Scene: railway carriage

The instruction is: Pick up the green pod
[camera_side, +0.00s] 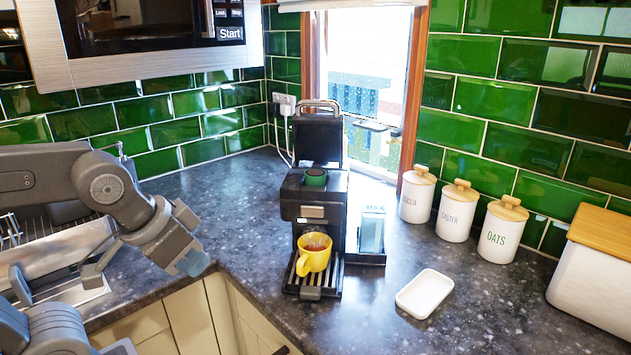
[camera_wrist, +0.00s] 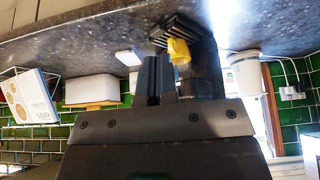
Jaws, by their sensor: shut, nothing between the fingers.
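The green pod (camera_side: 315,177) sits in the top of the black coffee machine (camera_side: 296,192), whose lid stands raised behind it. A yellow mug (camera_side: 314,253) with brown liquid stands on the machine's drip tray, below the pod. My gripper (camera_side: 192,263) is at the left, over the counter's front edge, well apart from the machine and lower than the pod. It is shut and empty. In the wrist view my gripper's fingers (camera_wrist: 158,78) are together, with the yellow mug (camera_wrist: 179,50) beyond them. I cannot make out the pod in that view.
A clear water tank (camera_side: 372,230) stands right of the machine. A white dish (camera_side: 425,294) lies on the counter at front right. Three lidded canisters (camera_side: 457,212) stand along the tiled wall. A microwave (camera_side: 150,40) hangs above left. The counter between gripper and machine is clear.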

